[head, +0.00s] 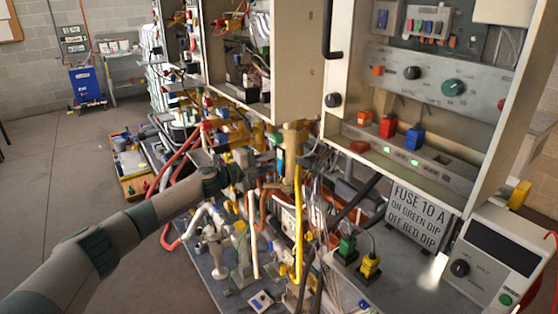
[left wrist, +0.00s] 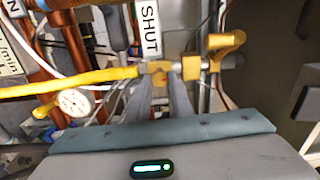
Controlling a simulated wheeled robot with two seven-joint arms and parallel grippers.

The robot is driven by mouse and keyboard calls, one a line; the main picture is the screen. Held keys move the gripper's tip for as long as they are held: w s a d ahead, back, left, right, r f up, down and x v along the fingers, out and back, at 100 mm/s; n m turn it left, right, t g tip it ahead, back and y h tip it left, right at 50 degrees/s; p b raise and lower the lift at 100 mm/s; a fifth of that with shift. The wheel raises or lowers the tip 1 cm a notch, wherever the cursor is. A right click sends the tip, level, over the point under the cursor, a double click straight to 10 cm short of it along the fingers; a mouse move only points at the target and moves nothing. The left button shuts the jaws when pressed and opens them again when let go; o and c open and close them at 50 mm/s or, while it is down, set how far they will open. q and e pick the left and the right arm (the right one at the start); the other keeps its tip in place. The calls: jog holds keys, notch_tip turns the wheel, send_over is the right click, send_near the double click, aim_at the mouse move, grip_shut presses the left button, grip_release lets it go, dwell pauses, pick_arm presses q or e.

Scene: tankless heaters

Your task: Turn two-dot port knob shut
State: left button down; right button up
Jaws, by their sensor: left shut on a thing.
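My left gripper (head: 272,161) reaches from the left into the crowded pipes below the open cabinet. In the left wrist view my left gripper (left wrist: 160,82) is shut on a small brass-yellow valve piece (left wrist: 157,67) on a horizontal pipe line. A white SHUT label (left wrist: 150,30) stands just above it. A yellow lever-like handle (left wrist: 226,41) is to the right on the same line. No two-dot mark can be made out, so I cannot tell which port this is. The fingers hide part of the held piece. My right gripper is not in view.
A yellow hose (left wrist: 70,81) and a round white gauge (left wrist: 75,101) lie left of the fingers. Copper pipes (left wrist: 75,45) stand behind them. The open cabinet (head: 440,90) and a FUSE 10 A sign (head: 420,215) are at right. Floor (head: 60,170) is clear at left.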

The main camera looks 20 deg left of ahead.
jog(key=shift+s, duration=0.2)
pick_arm(q)
jog(key=c, duration=1.6)
grip_release()
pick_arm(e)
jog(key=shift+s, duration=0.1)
pick_arm(q)
jog(key=shift+o, duration=0.2)
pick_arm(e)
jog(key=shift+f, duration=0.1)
pick_arm(q)
jog(key=b+v, duration=0.4)
jog(key=v, duration=1.3)
jog(key=shift+s+b, duration=0.2)
jog(key=shift+b, duration=0.15)
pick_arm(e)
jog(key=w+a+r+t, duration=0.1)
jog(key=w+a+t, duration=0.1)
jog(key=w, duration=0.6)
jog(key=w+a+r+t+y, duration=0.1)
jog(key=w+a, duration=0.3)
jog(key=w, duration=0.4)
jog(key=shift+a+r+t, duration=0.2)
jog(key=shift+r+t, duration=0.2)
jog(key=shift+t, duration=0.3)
pick_arm(q)
jog(key=shift+a+f, duration=0.1)
jog(key=shift+f, duration=0.05)
